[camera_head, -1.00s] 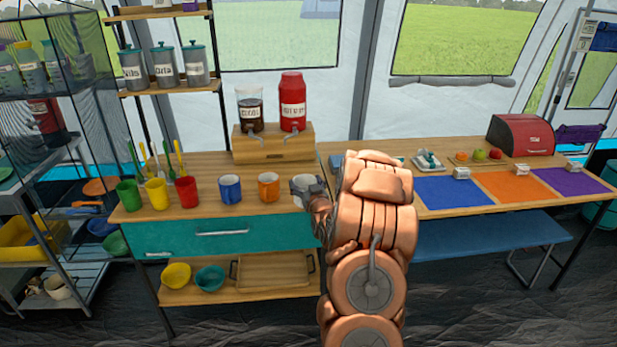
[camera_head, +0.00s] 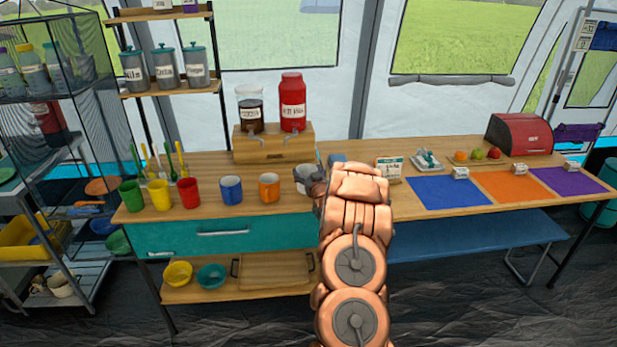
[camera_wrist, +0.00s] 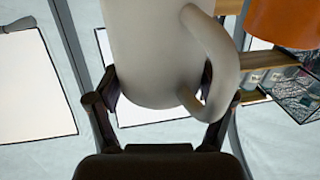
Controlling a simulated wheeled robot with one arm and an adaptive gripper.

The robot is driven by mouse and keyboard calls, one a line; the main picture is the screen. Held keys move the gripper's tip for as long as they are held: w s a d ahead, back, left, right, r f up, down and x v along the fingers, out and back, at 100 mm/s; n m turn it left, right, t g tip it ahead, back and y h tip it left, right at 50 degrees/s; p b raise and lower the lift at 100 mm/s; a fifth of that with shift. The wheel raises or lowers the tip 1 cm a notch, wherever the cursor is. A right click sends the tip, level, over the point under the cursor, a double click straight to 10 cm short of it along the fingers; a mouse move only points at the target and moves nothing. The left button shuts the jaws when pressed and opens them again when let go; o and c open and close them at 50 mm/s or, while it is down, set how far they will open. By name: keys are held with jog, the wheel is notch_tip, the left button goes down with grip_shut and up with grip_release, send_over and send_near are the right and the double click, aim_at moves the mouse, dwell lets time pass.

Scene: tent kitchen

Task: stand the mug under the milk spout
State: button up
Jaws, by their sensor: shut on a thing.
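A white mug (camera_head: 302,171) is at the front edge of the counter (camera_head: 230,165), right of the orange mug (camera_head: 269,188). My gripper (camera_head: 313,184) reaches it from the right and is shut on it. In the wrist view the mug (camera_wrist: 155,50) fills the space between the fingers of my gripper (camera_wrist: 158,82), its handle to the right. I cannot tell whether its base touches the counter. A red dispenser (camera_head: 292,103) and a clear one with dark contents (camera_head: 250,108) stand on a wooden stand (camera_head: 273,147), each with a grey spout. Their labels are not readable.
Blue (camera_head: 231,190), red (camera_head: 188,193), yellow (camera_head: 159,195) and green (camera_head: 131,195) mugs stand left along the front edge. A blue item (camera_head: 337,160) lies behind my arm. The counter before the stand looks clear. An orange shape (camera_wrist: 285,22) shows in the wrist view.

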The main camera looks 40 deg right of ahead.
aim_at(305, 173)
jog(key=shift+w+d, duration=0.25)
jog(key=shift+w+d+f+p, duration=0.1)
jog(key=shift+d+f+p, duration=0.05)
jog(key=shift+f+p, duration=0.3)
jog(key=shift+w+d+f+p, duration=0.1)
jog(key=shift+f+p, duration=0.2)
jog(key=shift+f, duration=0.8)
jog(key=shift+f+b, duration=0.3)
jog(key=shift+b, duration=0.05)
jog(key=o, duration=1.1)
jog(key=shift+r, duration=0.1)
jog(key=shift+r+p, duration=0.1)
jog(key=shift+p, duration=0.6)
